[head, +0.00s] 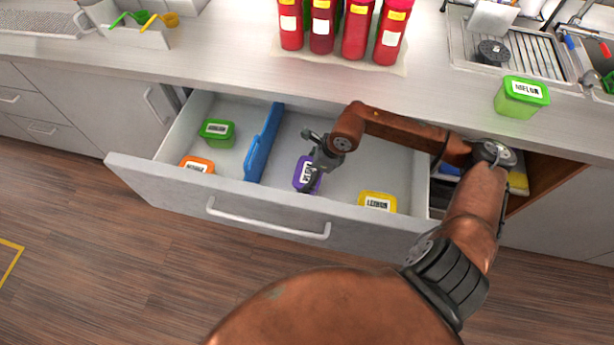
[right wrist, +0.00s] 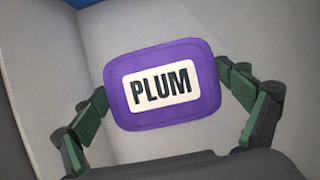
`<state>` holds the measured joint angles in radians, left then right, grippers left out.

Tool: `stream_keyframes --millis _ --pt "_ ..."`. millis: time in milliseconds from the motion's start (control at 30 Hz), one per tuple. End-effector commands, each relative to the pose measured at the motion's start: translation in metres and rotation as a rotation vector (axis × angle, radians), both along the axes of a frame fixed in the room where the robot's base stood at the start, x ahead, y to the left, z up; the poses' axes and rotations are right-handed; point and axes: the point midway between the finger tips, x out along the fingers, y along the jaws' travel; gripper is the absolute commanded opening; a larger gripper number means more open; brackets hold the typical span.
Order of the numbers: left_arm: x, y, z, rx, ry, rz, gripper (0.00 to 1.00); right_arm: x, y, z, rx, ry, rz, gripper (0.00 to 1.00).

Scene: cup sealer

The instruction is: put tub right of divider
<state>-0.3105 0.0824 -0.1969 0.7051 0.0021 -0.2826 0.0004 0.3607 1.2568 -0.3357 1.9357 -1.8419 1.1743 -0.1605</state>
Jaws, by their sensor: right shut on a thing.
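A purple tub labelled PLUM (head: 303,176) is in the open drawer, to the right of the blue divider (head: 264,145). My right gripper (head: 315,170) is shut on the plum tub; in the right wrist view the tub (right wrist: 163,85) sits between the two fingers. Whether the tub touches the drawer floor I cannot tell. A green tub (head: 217,132) and an orange tub (head: 197,165) are left of the divider. A yellow tub labelled LEMON (head: 377,203) is right of it, near the drawer front. My left gripper is not in view.
The drawer front (head: 260,207) with its handle faces me. On the counter (head: 210,50) stand several red bottles (head: 354,28), a green MELON tub (head: 521,97) at the right, and a caddy with scoops (head: 140,27) at the left. A sink drainer (head: 515,50) is at the back right.

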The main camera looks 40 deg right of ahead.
Motion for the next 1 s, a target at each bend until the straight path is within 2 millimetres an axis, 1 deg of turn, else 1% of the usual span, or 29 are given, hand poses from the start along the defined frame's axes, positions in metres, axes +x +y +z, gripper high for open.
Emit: stream_keyframes --millis 100,233,300,633,667,767,1000 --pt "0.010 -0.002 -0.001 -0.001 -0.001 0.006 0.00 0.001 0.002 -0.019 0.003 0.000 0.001 0.47" --pt "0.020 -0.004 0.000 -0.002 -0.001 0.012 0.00 0.001 0.001 -0.034 0.003 0.000 0.001 0.47" --pt "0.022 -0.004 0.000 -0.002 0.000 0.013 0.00 0.001 0.001 -0.037 0.002 -0.001 0.001 0.47" --pt "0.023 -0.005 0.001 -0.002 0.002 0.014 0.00 0.002 0.002 -0.038 0.001 -0.002 0.004 0.47" --pt "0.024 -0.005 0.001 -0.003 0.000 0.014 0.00 0.001 0.002 -0.039 0.000 0.000 0.004 0.93" --pt "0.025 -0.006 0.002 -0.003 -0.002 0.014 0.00 0.001 0.003 -0.039 0.001 -0.001 0.004 1.00" --pt "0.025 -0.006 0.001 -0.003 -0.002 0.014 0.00 0.001 0.003 -0.039 0.001 -0.001 0.004 1.00"
